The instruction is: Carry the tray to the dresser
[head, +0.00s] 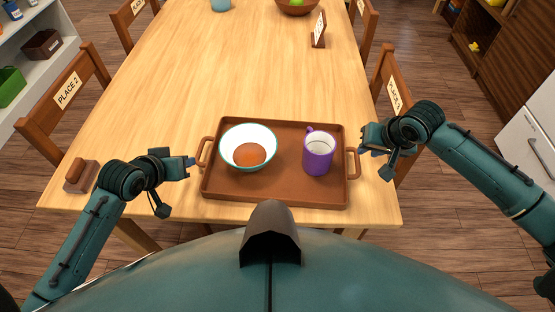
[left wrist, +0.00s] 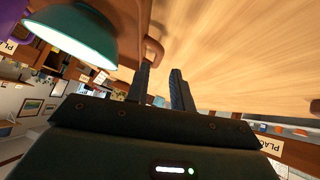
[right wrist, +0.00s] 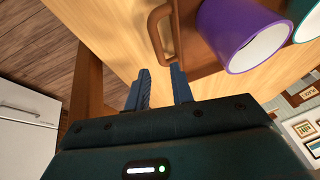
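The brown tray (head: 275,190) lies flat on the wooden table near its front edge. It carries a white bowl (head: 248,138) with a teal outside and orange-brown contents, and a purple mug (head: 318,156). My left gripper (head: 191,161) is open just left of the tray's left handle (head: 203,151); that handle shows beyond the fingers in the left wrist view (left wrist: 153,50). My right gripper (head: 364,150) is open close to the right handle (head: 353,164); in the right wrist view the handle (right wrist: 158,38) lies ahead of the fingertips. I cannot identify the dresser for certain.
The table (head: 240,60) has clear surface behind the tray. A small brown block (head: 80,176) sits at its front left corner, and a sign (head: 319,29) stands farther back. Chairs (head: 66,92) line both sides. A dark wooden cabinet (head: 508,45) and white unit (head: 535,130) stand right.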

